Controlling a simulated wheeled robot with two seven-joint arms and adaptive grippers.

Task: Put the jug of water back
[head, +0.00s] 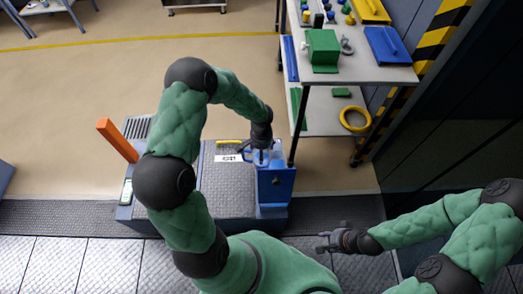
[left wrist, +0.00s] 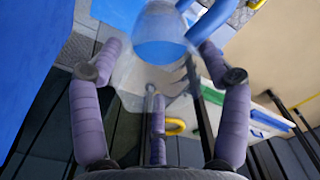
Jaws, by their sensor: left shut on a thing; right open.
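The clear jug (head: 257,156) with a blue handle and blue water shows in the head view, at the right end of a grey machine (head: 229,190). It also shows in the left wrist view (left wrist: 160,52), between the fingers. My left gripper (head: 262,146) points down and is shut on the jug. A blue box-like holder (head: 274,188) is at the machine's right end, just below the jug. I cannot tell whether the jug touches or sits in it. My right gripper (head: 330,241) is open and empty, right of the machine and apart from it.
A shelf rack (head: 385,75) stands close behind and right of the jug, with a green box (head: 322,48), a blue bin (head: 386,46) and a yellow ring (head: 355,119). An orange post (head: 117,140) rises at the machine's left. Floor beyond the machine is clear.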

